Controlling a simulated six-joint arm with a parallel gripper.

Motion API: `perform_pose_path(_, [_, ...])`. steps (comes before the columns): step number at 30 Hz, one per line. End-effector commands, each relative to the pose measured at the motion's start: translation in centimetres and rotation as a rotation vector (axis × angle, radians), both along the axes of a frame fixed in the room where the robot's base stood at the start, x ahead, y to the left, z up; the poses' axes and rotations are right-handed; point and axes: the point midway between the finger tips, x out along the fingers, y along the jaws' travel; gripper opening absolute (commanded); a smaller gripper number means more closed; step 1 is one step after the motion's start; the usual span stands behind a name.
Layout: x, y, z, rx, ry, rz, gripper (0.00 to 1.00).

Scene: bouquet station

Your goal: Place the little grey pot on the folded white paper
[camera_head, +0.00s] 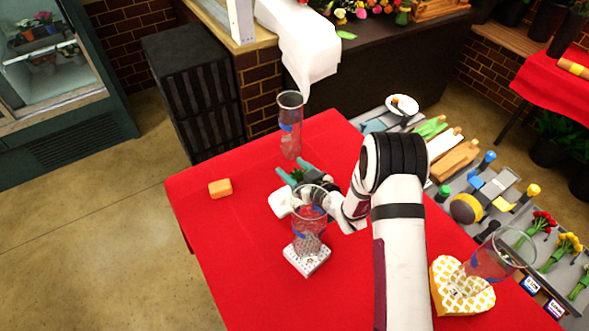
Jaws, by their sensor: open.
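My gripper (295,170) is at the middle of the red-covered table, with its teal fingers apart. A small dark green plant (298,175) shows between or just behind the fingers. I cannot make out the little grey pot; it may be hidden under the plant by my gripper and the glass vase. A white flat piece (280,203), which looks like the folded white paper, lies on the red cloth just left of and nearer than my gripper. Its right part is hidden behind the vase.
A clear vase (309,204) stands on a white patterned tile (296,262) in front of my gripper. An orange block (220,188) lies left. The red cloth (240,240) is clear at front left.

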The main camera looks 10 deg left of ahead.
Motion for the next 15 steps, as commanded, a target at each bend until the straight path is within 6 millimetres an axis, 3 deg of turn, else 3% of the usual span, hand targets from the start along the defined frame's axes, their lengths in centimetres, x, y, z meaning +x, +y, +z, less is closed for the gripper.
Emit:
perform_pose_path(5, [-0.9,-1.2,0.7,-0.001,0.001,-0.003,0.65])
perform_pose_path(15, [-6.1,-6.6,3.0,0.001,0.001,-0.003,0.65])
